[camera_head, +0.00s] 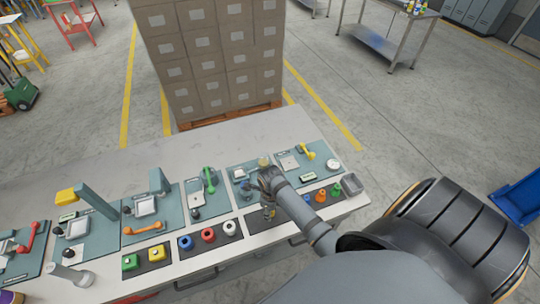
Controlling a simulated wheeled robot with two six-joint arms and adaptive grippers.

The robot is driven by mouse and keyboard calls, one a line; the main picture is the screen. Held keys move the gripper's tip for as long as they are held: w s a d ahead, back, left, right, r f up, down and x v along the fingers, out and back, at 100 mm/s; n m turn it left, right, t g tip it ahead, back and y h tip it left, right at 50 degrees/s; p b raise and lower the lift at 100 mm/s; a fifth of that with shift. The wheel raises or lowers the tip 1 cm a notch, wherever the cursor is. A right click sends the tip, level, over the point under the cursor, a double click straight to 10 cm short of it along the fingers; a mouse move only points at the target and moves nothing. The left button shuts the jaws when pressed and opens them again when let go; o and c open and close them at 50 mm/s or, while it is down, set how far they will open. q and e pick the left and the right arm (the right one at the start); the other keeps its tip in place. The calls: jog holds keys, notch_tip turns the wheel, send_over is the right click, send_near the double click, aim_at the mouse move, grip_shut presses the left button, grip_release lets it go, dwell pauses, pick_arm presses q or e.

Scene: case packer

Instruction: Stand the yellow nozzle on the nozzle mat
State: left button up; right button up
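The dark nozzle mat (289,212) lies at the front right of the bench, with a red nozzle (320,196) and a green nozzle (335,190) standing on it. My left gripper is not in view.
A grey bin (351,184) stands at the mat's right end. Behind is a station panel with a yellow handle (308,151). To the left, another dark mat holds blue, red and white rings (207,235). Stacked cartons (215,60) stand behind the bench (215,150), whose back strip is clear.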

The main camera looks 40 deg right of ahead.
jog(key=shift+o, duration=0.3)
jog(key=shift+a, duration=0.1)
jog(key=shift+w, duration=0.1)
jog(key=shift+w+d, duration=0.1)
jog(key=shift+d, duration=0.15)
jog(key=shift+r, duration=0.3)
pick_arm(q)
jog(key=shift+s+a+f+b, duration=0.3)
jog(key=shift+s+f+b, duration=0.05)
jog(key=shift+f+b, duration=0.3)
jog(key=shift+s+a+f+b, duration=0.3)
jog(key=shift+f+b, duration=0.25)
jog(key=shift+b, duration=0.05)
pick_arm(e)
notch_tip(320, 180, up, 11)
jog(key=shift+r, duration=0.2)
